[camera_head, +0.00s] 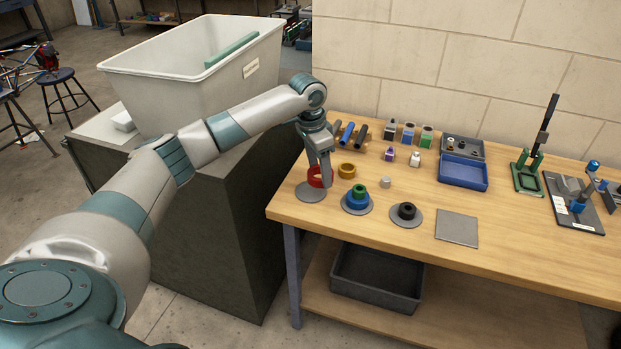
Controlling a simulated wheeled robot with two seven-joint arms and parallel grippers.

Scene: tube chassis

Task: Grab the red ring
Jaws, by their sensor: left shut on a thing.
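The red ring (314,178) is at the left end of the wooden workbench, above or on a round grey disc (311,193). My left gripper (321,178) points down at it and is shut on the red ring, with a finger hiding part of it. I cannot tell whether the ring touches the disc. My right gripper is not in view.
A blue and green stack (357,199) and a black ring (406,211) sit on discs to the right. A square grey plate (457,229) and blue tray (463,173) are farther right. A large white bin (165,85) stands left.

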